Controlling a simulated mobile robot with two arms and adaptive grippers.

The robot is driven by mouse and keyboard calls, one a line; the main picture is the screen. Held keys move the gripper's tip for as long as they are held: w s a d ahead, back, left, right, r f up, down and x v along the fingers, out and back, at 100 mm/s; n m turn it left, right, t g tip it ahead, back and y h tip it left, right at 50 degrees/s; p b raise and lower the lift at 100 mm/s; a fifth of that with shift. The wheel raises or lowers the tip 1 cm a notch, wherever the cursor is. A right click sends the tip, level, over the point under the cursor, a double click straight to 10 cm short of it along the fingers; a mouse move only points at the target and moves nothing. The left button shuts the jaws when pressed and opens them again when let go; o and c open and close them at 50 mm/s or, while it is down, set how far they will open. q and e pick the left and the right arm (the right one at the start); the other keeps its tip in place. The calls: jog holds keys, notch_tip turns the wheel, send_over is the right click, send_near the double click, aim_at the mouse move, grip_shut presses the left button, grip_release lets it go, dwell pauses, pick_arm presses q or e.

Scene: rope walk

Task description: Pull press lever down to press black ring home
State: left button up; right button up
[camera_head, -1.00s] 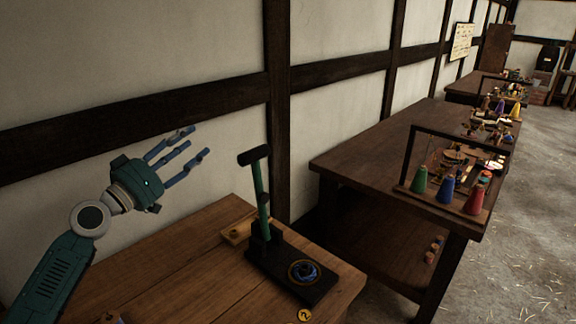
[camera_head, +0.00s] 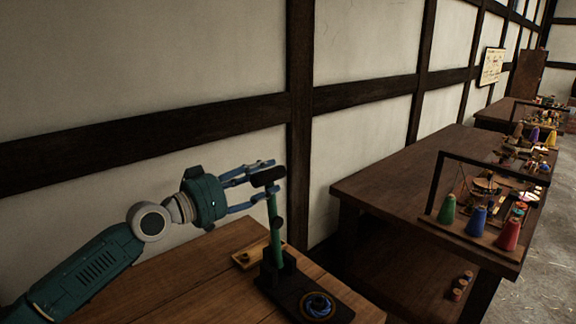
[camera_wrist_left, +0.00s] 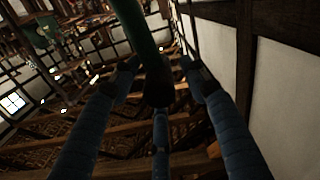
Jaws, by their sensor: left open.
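The press (camera_head: 300,297) stands on the near wooden table with a black base. Its green lever (camera_head: 275,228) stands upright, topped by a black crossbar handle (camera_head: 268,176). The black ring (camera_head: 317,305) sits on the base with blue in and around it. My left gripper (camera_head: 267,182) is open, its blue fingers around the lever's handle; I cannot tell whether they touch it. In the left wrist view the green lever (camera_wrist_left: 136,30) and its dark handle (camera_wrist_left: 157,88) show between the spread fingers. My right gripper is out of view.
A wooden block (camera_head: 243,257) lies beside the press on the near table (camera_head: 180,290). A second table (camera_head: 400,180) to the right holds a dark frame and several coloured cones. The wall stands close behind the press.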

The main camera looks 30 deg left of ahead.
aim_at(281, 169)
pick_arm(q)
jog(key=p+x, duration=0.2)
jog(key=x, duration=0.4)
jog(key=shift+a+r+p, duration=0.1)
jog(key=shift+r+p, duration=0.05)
jog(key=shift+p, duration=0.2)
jog(key=shift+x, duration=0.85)
grip_shut()
